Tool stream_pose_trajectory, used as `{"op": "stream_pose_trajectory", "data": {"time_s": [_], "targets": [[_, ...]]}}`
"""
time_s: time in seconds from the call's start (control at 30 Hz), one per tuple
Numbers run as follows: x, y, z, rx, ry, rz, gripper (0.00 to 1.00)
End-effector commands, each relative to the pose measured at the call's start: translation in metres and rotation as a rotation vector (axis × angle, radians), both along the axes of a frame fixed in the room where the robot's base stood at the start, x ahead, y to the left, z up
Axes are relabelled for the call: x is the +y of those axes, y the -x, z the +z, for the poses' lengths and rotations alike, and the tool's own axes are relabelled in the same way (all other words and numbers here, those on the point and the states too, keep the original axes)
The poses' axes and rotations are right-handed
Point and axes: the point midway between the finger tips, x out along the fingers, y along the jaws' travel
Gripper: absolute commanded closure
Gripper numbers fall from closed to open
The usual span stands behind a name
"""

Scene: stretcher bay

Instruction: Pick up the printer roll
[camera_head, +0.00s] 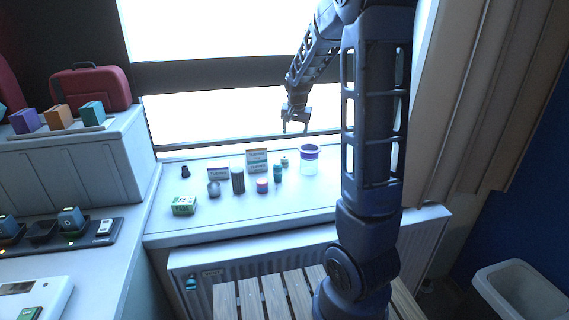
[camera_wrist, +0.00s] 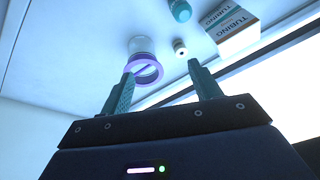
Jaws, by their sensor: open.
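A small pale roll with a dark centre (camera_wrist: 180,48), which looks like the printer roll, stands on the white windowsill. In the head view this small roll (camera_head: 284,162) is at the back of the sill, between the tubing box and the purple-banded jar. My gripper (camera_head: 295,129) is above the back of the sill, in front of the window, fingers pointing down. In the wrist view my gripper (camera_wrist: 161,72) is open with nothing held. The roll appears beyond the fingertips, near the right finger, apart from it.
The purple-banded clear jar (camera_head: 308,160) stands right of the roll. A teal bottle (camera_head: 278,173) is just in front, and a tubing box (camera_head: 257,160) is left. A dark cylinder (camera_head: 237,181) and a red-and-blue cylinder (camera_head: 262,186) stand nearby. The sill's front right is clear.

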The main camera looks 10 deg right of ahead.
Motion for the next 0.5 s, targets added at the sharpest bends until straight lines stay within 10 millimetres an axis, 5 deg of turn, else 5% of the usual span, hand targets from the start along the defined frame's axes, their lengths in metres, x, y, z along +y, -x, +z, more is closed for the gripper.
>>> {"op": "stream_pose_trajectory", "data": {"time_s": [0.5], "targets": [[0.016, -0.116, -0.11, -0.012, 0.09, -0.127, 0.37]]}}
